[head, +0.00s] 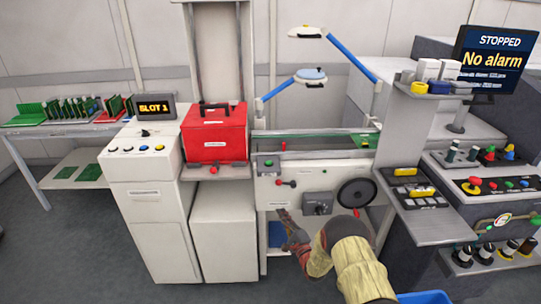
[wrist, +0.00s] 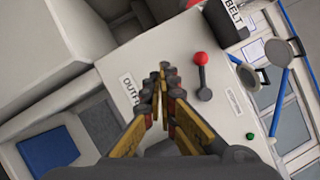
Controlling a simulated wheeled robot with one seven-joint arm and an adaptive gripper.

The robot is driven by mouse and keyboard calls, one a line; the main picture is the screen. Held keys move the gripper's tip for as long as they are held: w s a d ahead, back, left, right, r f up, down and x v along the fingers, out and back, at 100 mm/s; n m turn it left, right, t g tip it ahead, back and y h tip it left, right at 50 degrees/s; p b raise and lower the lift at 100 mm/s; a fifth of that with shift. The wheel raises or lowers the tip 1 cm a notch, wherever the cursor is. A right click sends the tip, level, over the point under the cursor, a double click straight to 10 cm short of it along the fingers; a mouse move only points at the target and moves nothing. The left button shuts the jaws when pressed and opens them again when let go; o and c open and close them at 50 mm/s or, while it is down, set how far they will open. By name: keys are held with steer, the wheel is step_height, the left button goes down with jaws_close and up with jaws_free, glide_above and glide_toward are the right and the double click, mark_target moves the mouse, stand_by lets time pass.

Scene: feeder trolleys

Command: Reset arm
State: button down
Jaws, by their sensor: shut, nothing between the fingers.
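My gripper (wrist: 163,75) is shut and empty in the wrist view, its finger tips together in front of a pale panel (wrist: 215,100) with a partly hidden label. A red-knobbed lever (wrist: 202,75) on that panel is just right of the fingertips; I cannot tell how close it is. In the head view my gripper (head: 281,213) is small, low in front of the white machine's front panel (head: 264,190). My arm reaches up to it from the bottom edge.
A red case (head: 214,140) stands left of the conveyor (head: 310,142). A black handwheel (head: 357,194) and a grey box (head: 317,208) are right of my gripper. A screen (head: 493,58) reads STOPPED, No alarm. Grey shelves (head: 425,225) stand at right. Open floor lies at left.

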steer(key=s+d+f+n+g+h, duration=0.2)
steer(key=f+n+g, duration=0.1)
steer(key=f, duration=0.5)
steer(key=s+d+f+n+g+h, duration=0.2)
steer(key=f+n+g, duration=0.1)
steer(key=f, duration=0.6)
steer(key=s+d+r+n+g+h, duration=0.25)
steer(key=s+d+n+g, duration=0.2)
steer(key=s, duration=0.35)
steer(key=s+r+n+p, duration=0.1)
steer(key=s+r+n, duration=0.1)
steer(key=s+r, duration=1.1)
steer(key=s+r+n+g+h+p, duration=0.1)
steer(key=s+r+n+p, duration=0.1)
steer(key=s+r, duration=1.2)
steer(key=s+r+n+g+p, duration=0.1)
steer(key=s+r+n+p, duration=0.1)
steer(key=s+r, duration=1.2)
step_height(320, 180, up, 10)
steer(key=shift+s+d+f+n, duration=0.15)
steer(key=shift+s+d+n, duration=0.15)
steer(key=shift+n, duration=0.55)
